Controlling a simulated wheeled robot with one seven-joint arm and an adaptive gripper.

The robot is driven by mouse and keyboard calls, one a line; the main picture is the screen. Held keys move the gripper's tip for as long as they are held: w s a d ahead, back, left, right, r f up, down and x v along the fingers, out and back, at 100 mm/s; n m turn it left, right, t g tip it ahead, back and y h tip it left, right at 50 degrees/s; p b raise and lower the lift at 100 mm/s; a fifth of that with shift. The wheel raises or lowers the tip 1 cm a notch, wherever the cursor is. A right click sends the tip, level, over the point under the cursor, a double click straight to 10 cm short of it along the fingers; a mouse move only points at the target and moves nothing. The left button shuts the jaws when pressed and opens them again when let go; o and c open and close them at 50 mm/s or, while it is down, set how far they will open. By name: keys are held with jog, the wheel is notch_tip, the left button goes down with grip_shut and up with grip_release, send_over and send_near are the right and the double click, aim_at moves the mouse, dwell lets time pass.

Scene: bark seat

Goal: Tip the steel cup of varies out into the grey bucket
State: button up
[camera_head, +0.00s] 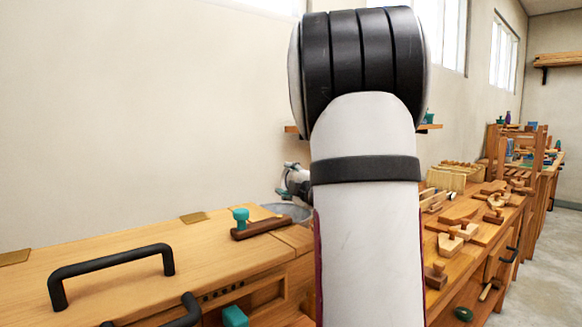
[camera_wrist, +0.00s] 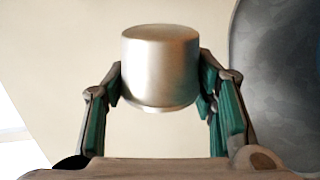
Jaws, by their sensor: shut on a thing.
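The steel cup (camera_wrist: 160,62) is in the wrist view, a plain silvery cylinder between the two teal-padded fingers of my gripper (camera_wrist: 160,88). My gripper is shut on its sides. One flat, round end faces the top of that view; the cup's inside and any contents are hidden. In the head view my gripper (camera_head: 287,181) shows small, left of my arm, above the grey bucket (camera_head: 294,211). Much of the bucket is hidden behind my arm and the bench edge. A dark grey curved surface at the wrist view's right edge seems to be the bucket.
A wooden bench (camera_head: 130,262) with a black handle (camera_head: 110,268) fills the left front. A wooden tool with a teal knob (camera_head: 241,218) lies near the bucket. Wooden planes and blocks (camera_head: 455,235) crowd the bench at right. A wall stands behind.

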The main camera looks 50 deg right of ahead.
jog(key=shift+s+d+r+m+p, duration=0.1)
jog(key=shift+s+m+p, duration=0.1)
jog(key=shift+m+p, duration=0.25)
jog(key=m+p, duration=0.1)
jog(key=p, duration=0.1)
jog(key=m+p, duration=0.1)
jog(key=shift+s+d+r+p, duration=0.25)
jog(key=shift+d+r+p, duration=0.1)
jog(key=m+p, duration=0.2)
jog(key=d+m+p, duration=0.1)
jog(key=m+p, duration=0.1)
jog(key=r+m+p, duration=0.1)
jog(key=m+p, duration=0.1)
jog(key=shift+s+d+p, duration=0.25)
jog(key=shift+s+p, duration=0.1)
jog(key=shift+s, duration=0.05)
jog(key=m+p, duration=0.2)
jog(key=r+m+p, duration=0.1)
jog(key=m, duration=0.1)
jog(key=shift+d+m+p, duration=0.1)
jog(key=shift+m+p, duration=0.25)
jog(key=shift+p, duration=0.05)
jog(key=shift+m+p, duration=0.7)
jog(key=shift+m, duration=0.3)
